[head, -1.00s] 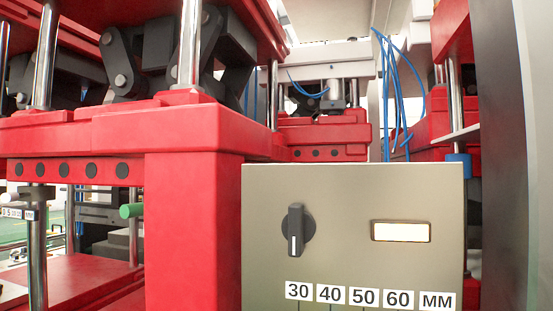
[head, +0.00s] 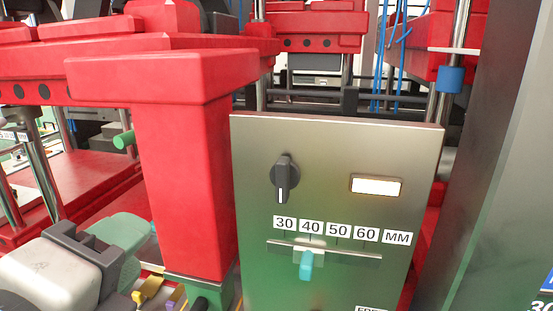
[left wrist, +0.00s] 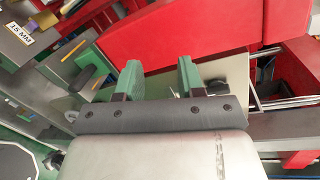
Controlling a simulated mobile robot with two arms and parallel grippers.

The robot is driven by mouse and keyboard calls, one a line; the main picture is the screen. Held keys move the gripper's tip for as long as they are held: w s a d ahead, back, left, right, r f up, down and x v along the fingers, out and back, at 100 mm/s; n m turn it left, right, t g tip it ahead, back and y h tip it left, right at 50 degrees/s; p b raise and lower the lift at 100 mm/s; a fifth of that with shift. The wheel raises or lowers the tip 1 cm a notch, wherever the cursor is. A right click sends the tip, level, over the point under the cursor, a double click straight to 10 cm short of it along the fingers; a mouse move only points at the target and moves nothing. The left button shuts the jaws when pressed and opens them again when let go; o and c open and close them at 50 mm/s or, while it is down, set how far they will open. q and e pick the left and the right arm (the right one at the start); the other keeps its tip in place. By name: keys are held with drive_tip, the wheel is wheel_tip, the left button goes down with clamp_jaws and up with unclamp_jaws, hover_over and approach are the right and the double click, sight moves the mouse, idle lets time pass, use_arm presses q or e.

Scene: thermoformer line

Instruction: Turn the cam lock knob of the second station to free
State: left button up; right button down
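A black rotary knob (head: 285,178) sits on the front of a beige metal panel (head: 330,145) in the head view. Its white mark points straight down. No readable label tells whether it is the cam lock knob or which station it belongs to. My left gripper (head: 138,240) is at the lower left of the head view, left of the red post and apart from the panel. In the left wrist view its two green fingers (left wrist: 158,78) stand apart with nothing between them. My right gripper is in neither view.
A red post (head: 185,180) stands between my left gripper and the panel. A teal slider (head: 306,265) sits below the 30–60 MM scale, and a lit window (head: 376,186) is right of the knob. Small yellow (head: 150,287) and purple handles are low beside the post.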

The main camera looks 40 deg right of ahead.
use_arm(q)
drive_tip(key=s+d+r+m+h, duration=0.2)
drive_tip(key=s+d+r+m, duration=0.1)
drive_tip(key=s+r+m, duration=0.4)
drive_tip(key=m, duration=0.8)
approach(280, 166)
drive_tip(key=shift+h, duration=0.3)
drive_tip(key=x, duration=0.9)
drive_tip(key=shift+w+f, duration=0.1)
drive_tip(key=shift+f, duration=0.1)
drive_tip(key=shift+b, duration=0.3)
clamp_jaws()
